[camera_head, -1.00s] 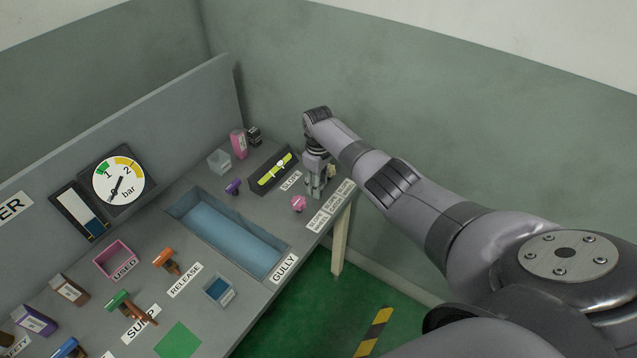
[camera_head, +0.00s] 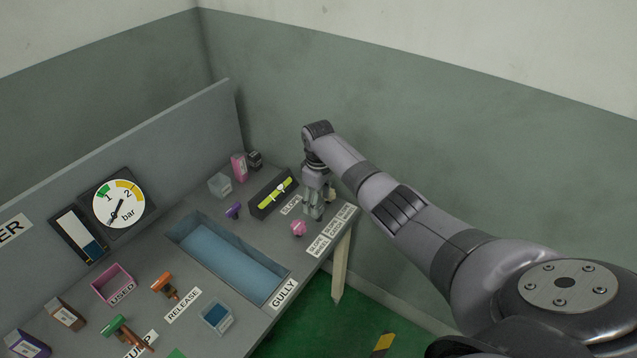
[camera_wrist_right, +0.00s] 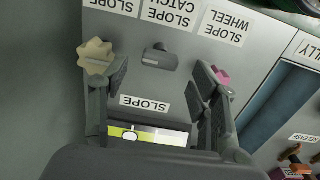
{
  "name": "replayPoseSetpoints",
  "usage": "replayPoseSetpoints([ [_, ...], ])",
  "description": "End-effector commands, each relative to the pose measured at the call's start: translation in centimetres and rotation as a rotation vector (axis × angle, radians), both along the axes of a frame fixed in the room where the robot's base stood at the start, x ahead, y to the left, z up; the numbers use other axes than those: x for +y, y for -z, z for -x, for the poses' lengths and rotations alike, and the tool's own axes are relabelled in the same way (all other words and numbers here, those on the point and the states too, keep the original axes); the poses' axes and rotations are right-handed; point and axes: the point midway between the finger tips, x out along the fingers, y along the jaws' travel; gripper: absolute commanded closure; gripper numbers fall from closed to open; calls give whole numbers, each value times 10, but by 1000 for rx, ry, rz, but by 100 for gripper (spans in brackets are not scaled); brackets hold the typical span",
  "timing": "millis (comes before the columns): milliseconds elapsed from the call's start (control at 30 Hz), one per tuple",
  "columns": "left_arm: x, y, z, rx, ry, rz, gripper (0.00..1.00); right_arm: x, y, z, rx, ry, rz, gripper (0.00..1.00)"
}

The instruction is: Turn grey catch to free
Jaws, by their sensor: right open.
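The grey catch (camera_wrist_right: 160,57) is a small dark grey lever on the bench, by the SLOPE CATCH label (camera_wrist_right: 170,14) in the right wrist view. It appears between and just beyond the fingertips of my right gripper (camera_wrist_right: 160,78), which is open and empty. In the head view my right gripper (camera_head: 315,210) points down at the bench's right end, and I cannot make out the catch there. A beige knob (camera_wrist_right: 97,57) is close to one finger, and a pink wheel (camera_wrist_right: 222,76) is beside the other. My left gripper is not in view.
A yellow-green level (camera_head: 272,194) in a dark holder lies behind the gripper. A purple part (camera_head: 233,210), clear box (camera_head: 219,184) and pink bottle (camera_head: 239,167) stand farther left. The blue gully basin (camera_head: 228,255) fills mid-bench. A wall rises behind.

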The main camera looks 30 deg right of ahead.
Motion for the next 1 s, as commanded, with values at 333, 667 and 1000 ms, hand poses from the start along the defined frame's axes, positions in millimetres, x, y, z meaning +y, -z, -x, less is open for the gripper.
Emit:
replayPoseSetpoints([
  [333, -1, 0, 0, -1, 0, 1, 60, 0, -71, -1, -2, 0, 0, 43],
  [667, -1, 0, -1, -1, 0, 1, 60, 0, -89, 0, 0, 0, -1, 43],
  [1000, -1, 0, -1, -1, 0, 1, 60, 0, -89, 0, 0, 0, -1, 43],
])
